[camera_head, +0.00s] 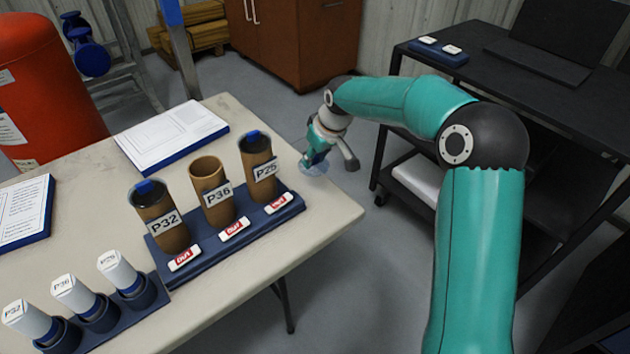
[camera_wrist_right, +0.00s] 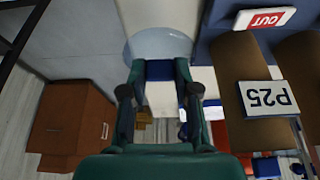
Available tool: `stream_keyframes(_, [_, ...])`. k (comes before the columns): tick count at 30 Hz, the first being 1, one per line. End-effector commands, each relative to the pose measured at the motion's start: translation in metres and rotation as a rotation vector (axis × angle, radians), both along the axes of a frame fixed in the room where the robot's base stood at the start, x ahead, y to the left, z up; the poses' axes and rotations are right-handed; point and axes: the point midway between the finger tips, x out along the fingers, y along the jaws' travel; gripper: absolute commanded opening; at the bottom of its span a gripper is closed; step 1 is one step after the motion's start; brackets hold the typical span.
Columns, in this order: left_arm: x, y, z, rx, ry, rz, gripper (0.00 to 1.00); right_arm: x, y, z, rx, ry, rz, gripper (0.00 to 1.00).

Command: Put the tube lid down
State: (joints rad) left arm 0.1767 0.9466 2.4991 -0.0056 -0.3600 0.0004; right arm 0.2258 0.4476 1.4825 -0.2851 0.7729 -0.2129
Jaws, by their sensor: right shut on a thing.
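My right gripper (camera_head: 313,156) is beyond the tube rack, at the table's right edge, with its fingers pointing down. It is shut on the tube lid (camera_head: 319,170), whose pale, see-through disc shows below the fingers. In the right wrist view, the lid's blue grip (camera_wrist_right: 160,70) is between the fingertips, with the disc (camera_wrist_right: 160,43) beyond it. I cannot tell if the disc touches the table. The middle brown tube P36 (camera_head: 212,190) has an open top. Tubes P32 (camera_head: 160,215) and P25 (camera_head: 257,165) show blue pieces at their tops. My left gripper is not in view.
The tubes stand in a blue rack (camera_head: 210,258) with red-and-white OUT tags. White cylinders (camera_head: 75,295) stand in a second rack at front left. A white sheet on a blue board (camera_head: 172,135) lies behind. Bare table (camera_head: 335,200) lies right of the rack. A black bench (camera_head: 540,85) stands further right.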

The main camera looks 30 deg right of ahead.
Motion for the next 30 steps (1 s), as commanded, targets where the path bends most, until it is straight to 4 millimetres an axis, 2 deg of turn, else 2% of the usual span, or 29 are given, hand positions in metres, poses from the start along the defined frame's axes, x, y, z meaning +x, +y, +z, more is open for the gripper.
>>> stream_keyframes(1, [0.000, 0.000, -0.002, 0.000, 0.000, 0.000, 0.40, -0.001, 0.000, -0.012, 0.000, 0.003, -0.001, 0.09])
stream_keyframes(3, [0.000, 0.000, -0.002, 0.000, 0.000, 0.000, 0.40, 0.000, 0.000, -0.023, 0.001, 0.001, -0.001, 0.09])
stream_keyframes(11, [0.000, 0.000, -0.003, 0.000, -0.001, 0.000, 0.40, 0.000, -0.001, -0.043, -0.001, 0.001, -0.001, 0.09])
stream_keyframes(18, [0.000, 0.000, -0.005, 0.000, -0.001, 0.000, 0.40, 0.000, -0.001, -0.074, -0.001, 0.000, -0.001, 0.09])
stream_keyframes(29, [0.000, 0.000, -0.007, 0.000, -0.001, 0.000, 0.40, 0.000, -0.001, -0.079, 0.000, -0.001, -0.001, 0.09])
stream_keyframes(30, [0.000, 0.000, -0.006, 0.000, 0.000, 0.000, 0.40, 0.000, -0.001, -0.079, 0.000, -0.001, -0.001, 0.35])
